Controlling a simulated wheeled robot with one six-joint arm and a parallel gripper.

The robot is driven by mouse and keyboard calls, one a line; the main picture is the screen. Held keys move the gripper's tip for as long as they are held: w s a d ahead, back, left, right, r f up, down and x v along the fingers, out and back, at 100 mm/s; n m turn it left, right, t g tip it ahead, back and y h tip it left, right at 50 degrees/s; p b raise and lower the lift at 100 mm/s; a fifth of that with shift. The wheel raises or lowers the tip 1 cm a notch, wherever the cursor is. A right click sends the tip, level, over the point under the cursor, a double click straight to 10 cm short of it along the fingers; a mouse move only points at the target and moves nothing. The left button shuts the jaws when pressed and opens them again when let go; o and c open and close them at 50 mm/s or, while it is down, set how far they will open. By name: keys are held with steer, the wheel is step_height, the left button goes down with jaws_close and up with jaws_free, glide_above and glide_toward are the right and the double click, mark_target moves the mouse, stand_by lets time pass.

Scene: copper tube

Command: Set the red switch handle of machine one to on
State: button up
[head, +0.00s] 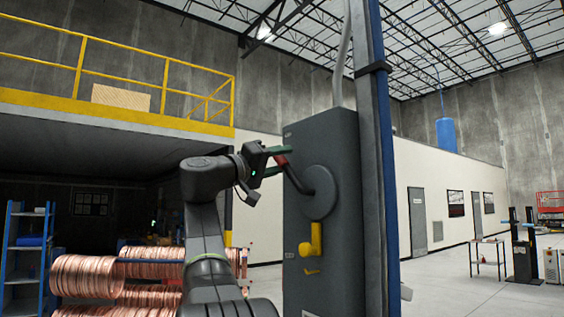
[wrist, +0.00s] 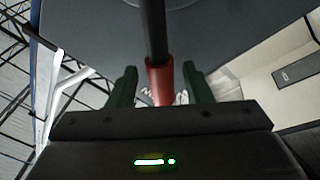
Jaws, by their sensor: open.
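The red switch handle (head: 281,160) is the red grip at the end of a dark lever on a round grey disc (head: 318,192), on the side of a tall dark grey switch box (head: 345,240). The lever points up and to the left in the head view. My gripper (head: 275,151) is at the red grip. In the wrist view the red grip (wrist: 160,82) lies between the two green fingers of my gripper (wrist: 157,88), with a gap visible on each side. My gripper is open around it. The lettering behind the grip is mostly hidden.
A yellow handle (head: 312,243) sticks out of the box below the disc. A blue and grey post (head: 376,150) stands right beside the box. Copper coils (head: 90,276) lie at the lower left, near a blue shelf (head: 28,255). Open floor (head: 455,290) lies to the right.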

steer(key=b+v, duration=0.2)
steer(key=v, duration=1)
steer(key=shift+s+a+b, duration=0.25)
steer(key=shift+a+b, duration=0.05)
steer(key=shift+b, duration=0.05)
steer(key=p+x, duration=0.3)
steer(key=x, duration=1)
steer(key=shift+w+d, duration=0.3)
steer(key=shift+s+a+f, duration=0.1)
